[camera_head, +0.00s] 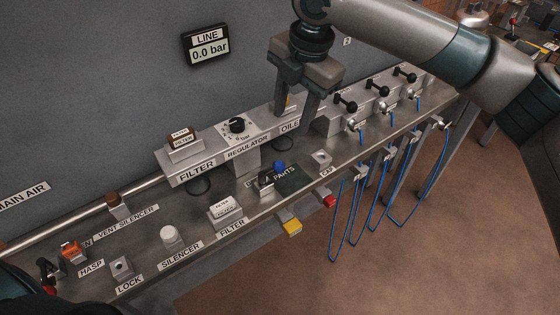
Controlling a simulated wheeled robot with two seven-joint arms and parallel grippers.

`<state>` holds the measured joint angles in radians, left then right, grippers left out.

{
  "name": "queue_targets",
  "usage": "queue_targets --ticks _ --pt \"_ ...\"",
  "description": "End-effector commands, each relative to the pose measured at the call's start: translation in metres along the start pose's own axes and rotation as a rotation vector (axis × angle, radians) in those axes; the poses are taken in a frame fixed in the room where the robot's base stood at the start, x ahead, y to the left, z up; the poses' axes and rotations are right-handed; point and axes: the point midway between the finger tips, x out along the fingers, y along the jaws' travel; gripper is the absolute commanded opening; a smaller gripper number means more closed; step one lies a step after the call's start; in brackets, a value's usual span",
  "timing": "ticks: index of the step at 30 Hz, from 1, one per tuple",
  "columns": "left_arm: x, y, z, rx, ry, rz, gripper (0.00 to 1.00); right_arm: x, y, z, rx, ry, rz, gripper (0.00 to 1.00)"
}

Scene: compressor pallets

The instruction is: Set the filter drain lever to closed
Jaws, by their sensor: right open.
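My right gripper (294,113) is open, pointing down over the oiler end of the row, right of the filter and regulator. Its fingers stand apart around a small yellowish part, partly hidden behind them; I cannot tell whether they touch it. My left gripper is not in view.
The regulator (237,127) has a black knob. Several black-handled valves (376,90) stand at right, with blue hoses (352,215) hanging off the bench edge. Loose parts, including a white filter box (225,207) and silencer (169,237), lie in front. The gauge reads 0.0 bar (209,50).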

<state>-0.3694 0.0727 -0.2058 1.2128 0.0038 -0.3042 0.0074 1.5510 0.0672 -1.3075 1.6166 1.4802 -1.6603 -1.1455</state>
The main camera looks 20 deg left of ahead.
Motion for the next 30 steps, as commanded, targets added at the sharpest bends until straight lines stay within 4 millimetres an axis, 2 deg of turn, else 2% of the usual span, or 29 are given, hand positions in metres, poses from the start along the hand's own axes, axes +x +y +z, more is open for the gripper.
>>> queue_targets --ticks 8,14,20,30 --pt "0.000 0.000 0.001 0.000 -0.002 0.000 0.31 0.001 0.000 0.000 0.001 0.001 0.001 0.43" --pt "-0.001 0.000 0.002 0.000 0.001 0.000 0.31 0.011 0.000 -0.001 0.002 0.002 0.000 0.43" --pt "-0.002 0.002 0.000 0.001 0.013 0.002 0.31 0.035 0.000 -0.001 0.002 0.002 -0.001 0.43" --pt "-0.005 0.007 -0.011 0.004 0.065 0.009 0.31 0.095 0.000 -0.001 0.002 0.003 -0.001 0.43"
